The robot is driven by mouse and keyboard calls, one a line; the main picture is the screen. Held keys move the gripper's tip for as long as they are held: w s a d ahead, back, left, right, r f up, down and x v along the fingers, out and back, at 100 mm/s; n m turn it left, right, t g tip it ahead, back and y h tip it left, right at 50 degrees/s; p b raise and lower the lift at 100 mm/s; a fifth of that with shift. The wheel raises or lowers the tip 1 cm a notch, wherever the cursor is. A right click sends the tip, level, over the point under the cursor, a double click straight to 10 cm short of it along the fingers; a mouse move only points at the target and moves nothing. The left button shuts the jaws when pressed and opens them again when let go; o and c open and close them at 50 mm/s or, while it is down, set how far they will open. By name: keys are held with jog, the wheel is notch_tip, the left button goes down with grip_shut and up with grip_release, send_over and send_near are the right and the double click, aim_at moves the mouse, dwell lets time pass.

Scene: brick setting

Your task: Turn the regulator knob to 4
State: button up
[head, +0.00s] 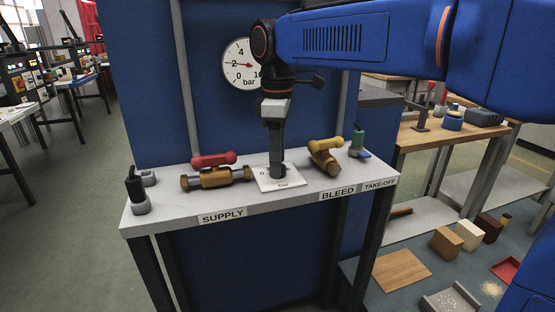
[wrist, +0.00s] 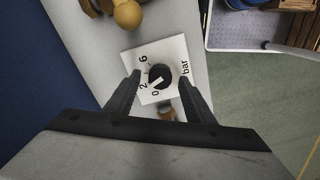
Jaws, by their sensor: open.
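The regulator knob (wrist: 161,76) is black and round, on a white dial plate (wrist: 178,52) marked 0, 2, 6 and "bar" in the wrist view. A pale pointer mark on the knob seems to face the 0 to 2 side; its exact reading is unclear. In the head view the plate (head: 291,183) lies on the bench, and my gripper hides the knob. My gripper (head: 277,172) points down over it. In the wrist view my gripper (wrist: 160,80) is open, one finger on each side of the knob, with gaps visible. The round gauge (head: 241,76) has a red needle near 2.
The red-handled supply valve (head: 214,160) lies left of the plate, the yellow-handled bleed valve (head: 325,146) right. A green-topped take-off fitting (head: 357,143) stands at the right end, a black fitting (head: 135,190) at the left. A blue panel (head: 150,90) rises behind the grey bench (head: 160,215).

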jog(key=shift+f, duration=0.35)
jog(key=shift+c, duration=0.7)
jog(key=c, duration=0.9)
jog(key=m, duration=0.3)
jog(key=shift+m, duration=2.3)
